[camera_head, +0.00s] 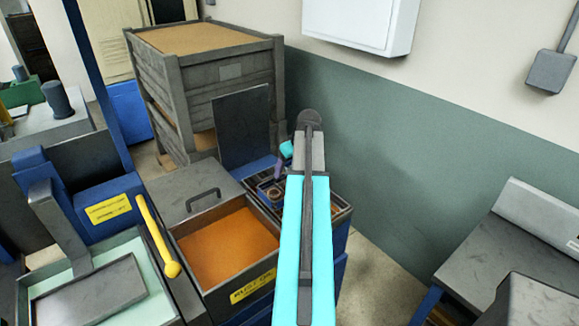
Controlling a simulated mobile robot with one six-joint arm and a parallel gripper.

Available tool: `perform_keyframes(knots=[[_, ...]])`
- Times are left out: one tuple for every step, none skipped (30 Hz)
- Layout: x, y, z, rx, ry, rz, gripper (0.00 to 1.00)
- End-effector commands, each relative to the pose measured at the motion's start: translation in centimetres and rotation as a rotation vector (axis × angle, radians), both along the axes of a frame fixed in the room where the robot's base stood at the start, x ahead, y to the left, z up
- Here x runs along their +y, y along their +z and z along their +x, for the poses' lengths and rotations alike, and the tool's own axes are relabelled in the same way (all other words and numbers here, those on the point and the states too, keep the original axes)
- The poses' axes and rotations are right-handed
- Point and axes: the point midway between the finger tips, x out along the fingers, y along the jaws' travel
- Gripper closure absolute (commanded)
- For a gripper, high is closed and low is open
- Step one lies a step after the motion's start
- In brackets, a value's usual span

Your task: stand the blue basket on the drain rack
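A small bluish holder with brown rings (272,194), which may be the blue basket, sits at the back right corner of the orange-filled tank; my arm covers part of it. A dark slatted surface (338,207), perhaps the drain rack, shows just right of my arm, on top of a blue cabinet. My cyan arm rises through the middle of the view and bends down at its far end. My gripper (281,166) is small and partly hidden, just above the ringed holder. I cannot tell whether its fingers are open, shut or touching the holder.
The rust oil tank (228,246) has an open top and a raised dark lid (243,125) stands behind it. A yellow-handled lever (158,238) rises left of it. A large wooden crate (225,85) stands behind. A grey bench (520,240) is at right, with bare floor between.

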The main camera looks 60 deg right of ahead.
Motion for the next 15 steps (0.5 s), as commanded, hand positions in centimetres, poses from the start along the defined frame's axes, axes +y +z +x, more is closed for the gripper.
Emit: perform_keyframes(knots=[[-0.02, 0.05, 0.05, -0.002, 0.0, -0.002, 0.75], [-0.02, 0.05, 0.05, -0.001, 0.001, -0.002, 0.75], [-0.01, 0.04, 0.06, -0.001, 0.001, -0.002, 0.75], [0.0, 0.05, 0.06, -0.001, 0.001, -0.002, 0.75], [0.0, 0.05, 0.06, -0.002, 0.001, -0.001, 0.75], [0.0, 0.05, 0.07, -0.002, 0.001, -0.001, 0.75], [0.01, 0.05, 0.07, -0.002, 0.001, -0.001, 0.75], [0.01, 0.05, 0.07, -0.002, 0.001, -0.001, 0.75], [0.02, 0.05, 0.08, -0.002, 0.001, -0.001, 0.75], [0.02, 0.05, 0.08, -0.002, 0.001, -0.001, 0.22], [0.03, 0.05, 0.08, -0.002, 0.001, -0.001, 0.17], [0.03, 0.04, 0.08, -0.001, 0.001, -0.001, 0.1], [0.04, 0.03, 0.08, -0.001, 0.001, -0.001, 0.05], [0.04, 0.02, 0.08, -0.001, 0.001, -0.001, 0.05], [0.05, 0.0, 0.08, -0.001, 0.001, -0.001, 0.05]])
